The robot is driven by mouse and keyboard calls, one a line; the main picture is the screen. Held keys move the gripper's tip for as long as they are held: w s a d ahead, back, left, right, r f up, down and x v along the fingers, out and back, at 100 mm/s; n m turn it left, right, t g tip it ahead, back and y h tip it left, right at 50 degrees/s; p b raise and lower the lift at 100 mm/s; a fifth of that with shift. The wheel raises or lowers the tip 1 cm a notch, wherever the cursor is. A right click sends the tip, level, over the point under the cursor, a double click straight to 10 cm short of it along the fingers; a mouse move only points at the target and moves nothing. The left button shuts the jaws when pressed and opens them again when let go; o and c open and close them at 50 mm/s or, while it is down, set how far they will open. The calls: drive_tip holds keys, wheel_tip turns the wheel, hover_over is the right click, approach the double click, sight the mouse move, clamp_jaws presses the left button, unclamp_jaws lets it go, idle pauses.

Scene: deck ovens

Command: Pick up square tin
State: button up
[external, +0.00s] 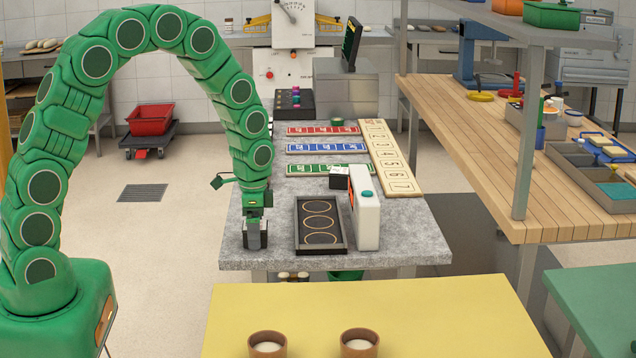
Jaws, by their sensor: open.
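My arm arches over from the left, and my gripper (256,226) points straight down at the front left of the grey stone-topped table (430,235). It is open. A small dark grey, square-sided object, which looks like the square tin (254,239), stands on the table directly under it. The fingers are close at the tin's top, partly in front of it. I cannot tell whether they touch it.
Right of my gripper are a dark tray (341,244) with three ring marks and an upright white device (367,215). Coloured strips (326,148) and a numbered board (390,155) lie behind. A yellow table (400,310) with two bowls is in front.

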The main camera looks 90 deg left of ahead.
drive_tip(key=shift+f, duration=0.2)
drive_tip(key=c, duration=1.2)
drive_tip(key=shift+r, duration=0.1)
drive_tip(key=shift+r, duration=0.4)
wheel_tip(320, 180, up, 3)
drive_tip(key=shift+f, duration=0.2)
drive_tip(key=s+d+r, duration=0.7)
drive_tip(key=s+r, duration=0.2)
drive_tip(key=s, duration=0.2)
drive_tip(key=shift+s+d+r, duration=0.25)
drive_tip(key=shift+s+d, duration=0.05)
drive_tip(key=shift+d, duration=0.1)
